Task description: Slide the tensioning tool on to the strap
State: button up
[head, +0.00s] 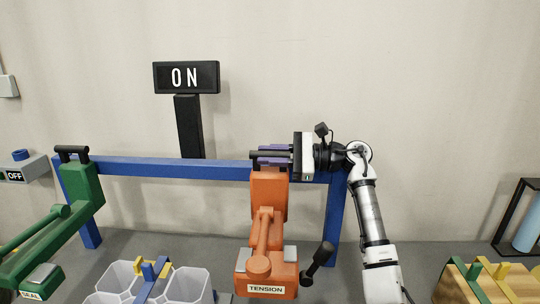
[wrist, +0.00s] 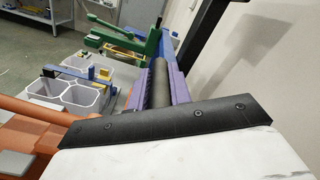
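The orange tensioning tool (head: 267,215), labelled TENSION, is upright at the right part of the blue rail, with a dark lever (head: 317,262) on its right. My gripper (head: 272,153) reaches in from the right at its top. Its purple fingers lie on both sides of the tool's black bar handle; in the wrist view the handle (wrist: 159,82) fills the space between the fingers. The gripper looks shut on this handle. I cannot make out with certainty which strip is the strap; green and yellow strips (head: 503,270) cross a wooden block at the lower right.
A blue rail (head: 170,168) carries a green tool (head: 80,190) labelled SEAL at the left. White bins (head: 190,284) stand low between the tools. An ON sign (head: 186,77) rises behind the rail. A black frame with a blue cylinder (head: 527,228) is at the far right.

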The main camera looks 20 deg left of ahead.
grip_shut()
jog(key=shift+s+a+f, duration=0.1)
jog(key=shift+a, duration=0.15)
jog(key=b+x, duration=0.6)
jog(key=x, duration=1.2)
jog(key=shift+s+a, duration=0.15)
jog(key=shift+a, duration=0.2)
jog(key=o, duration=0.6)
grip_release()
jog(key=shift+a, duration=0.2)
jog(key=shift+o, duration=0.5)
jog(key=shift+d, duration=0.15)
